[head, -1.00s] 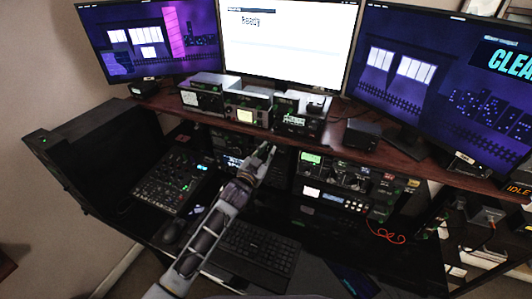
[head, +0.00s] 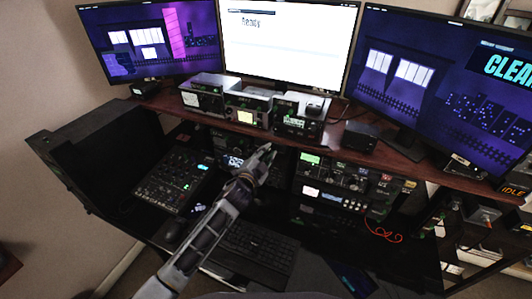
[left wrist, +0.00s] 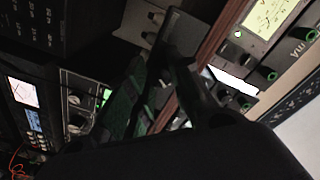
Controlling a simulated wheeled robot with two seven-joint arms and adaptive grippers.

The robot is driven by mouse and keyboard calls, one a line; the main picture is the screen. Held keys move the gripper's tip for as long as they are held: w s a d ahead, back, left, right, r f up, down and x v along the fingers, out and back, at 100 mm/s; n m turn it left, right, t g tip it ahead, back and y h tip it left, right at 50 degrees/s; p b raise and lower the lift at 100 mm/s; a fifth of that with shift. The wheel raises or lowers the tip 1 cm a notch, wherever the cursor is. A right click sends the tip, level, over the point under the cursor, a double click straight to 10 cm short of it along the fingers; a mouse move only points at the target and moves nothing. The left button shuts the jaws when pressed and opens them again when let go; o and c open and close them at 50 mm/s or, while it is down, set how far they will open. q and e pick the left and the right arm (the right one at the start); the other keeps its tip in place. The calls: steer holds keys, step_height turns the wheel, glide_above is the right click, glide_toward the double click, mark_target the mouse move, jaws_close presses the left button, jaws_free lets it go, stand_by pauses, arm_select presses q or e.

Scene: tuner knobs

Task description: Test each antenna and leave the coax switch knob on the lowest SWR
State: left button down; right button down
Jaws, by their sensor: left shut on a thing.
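My left gripper (head: 266,151) reaches up from the bottom left to the gear under the wooden shelf. Its dark fingers (left wrist: 155,80) fill the middle of the left wrist view. They are shut on what seems to be the coax switch knob, mostly hidden by the fingers. A meter with a lit pale-yellow face (head: 246,117) stands in the middle of the shelf; it also shows in the left wrist view (left wrist: 268,18). Its reading is too small to tell. The centre monitor (head: 290,45) reads "Ready". My right gripper is not in view.
The wooden shelf (head: 360,160) overhangs the lower gear. A radio stack (head: 340,185) stands right of the hand, with an orange cable (head: 384,235) beside it. A mixer (head: 172,178) lies left and a keyboard (head: 258,245) below the arm. Two more monitors flank the centre one.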

arm_select(q)
steer(key=shift+m, duration=0.3)
steer(key=c, duration=1.3)
jaws_free()
steer(key=shift+d, duration=0.1)
steer(key=shift+o, duration=0.2)
steer(key=v, duration=1.2)
stand_by(0.9)
